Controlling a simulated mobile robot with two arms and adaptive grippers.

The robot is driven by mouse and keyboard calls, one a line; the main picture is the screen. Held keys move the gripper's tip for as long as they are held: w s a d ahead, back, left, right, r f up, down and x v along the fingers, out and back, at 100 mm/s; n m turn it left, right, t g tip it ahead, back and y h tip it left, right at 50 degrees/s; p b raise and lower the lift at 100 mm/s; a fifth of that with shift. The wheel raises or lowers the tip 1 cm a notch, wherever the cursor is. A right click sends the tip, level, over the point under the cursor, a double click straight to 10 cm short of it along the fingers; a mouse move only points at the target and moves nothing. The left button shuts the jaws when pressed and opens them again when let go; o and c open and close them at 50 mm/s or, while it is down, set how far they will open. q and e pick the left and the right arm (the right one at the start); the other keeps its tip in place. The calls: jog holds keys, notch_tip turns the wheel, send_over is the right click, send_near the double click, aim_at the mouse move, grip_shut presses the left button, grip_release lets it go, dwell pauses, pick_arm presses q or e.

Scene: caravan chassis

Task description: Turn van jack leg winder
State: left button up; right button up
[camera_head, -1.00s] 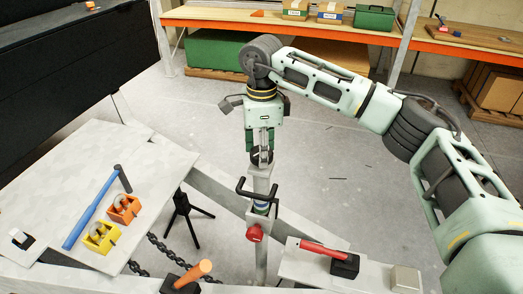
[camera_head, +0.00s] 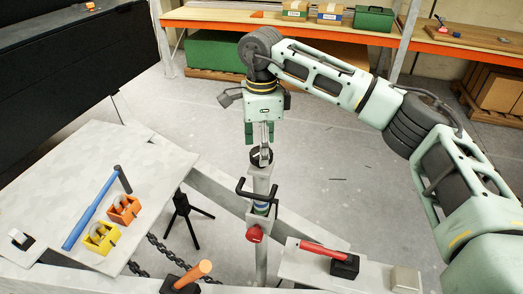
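The jack leg (camera_head: 261,183) stands upright in the middle of the head view, a grey metal post with a black cap (camera_head: 261,156) on top. The winder handle (camera_head: 264,134), a slim metal grip, rises from the cap. My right gripper (camera_head: 264,142) reaches in from the right and points down over the post. Its green fingers stand apart on either side of the winder handle, with gaps that look clear. Whether either finger touches the handle is hard to tell. My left gripper is not in view.
A black forked handle (camera_head: 258,194) and red knob (camera_head: 253,234) sit lower on the post. A red-handled piece (camera_head: 325,250) is at right. Open floor lies behind.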

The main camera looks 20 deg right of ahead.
notch_tip(320, 180, up, 10)
dwell(0.3)
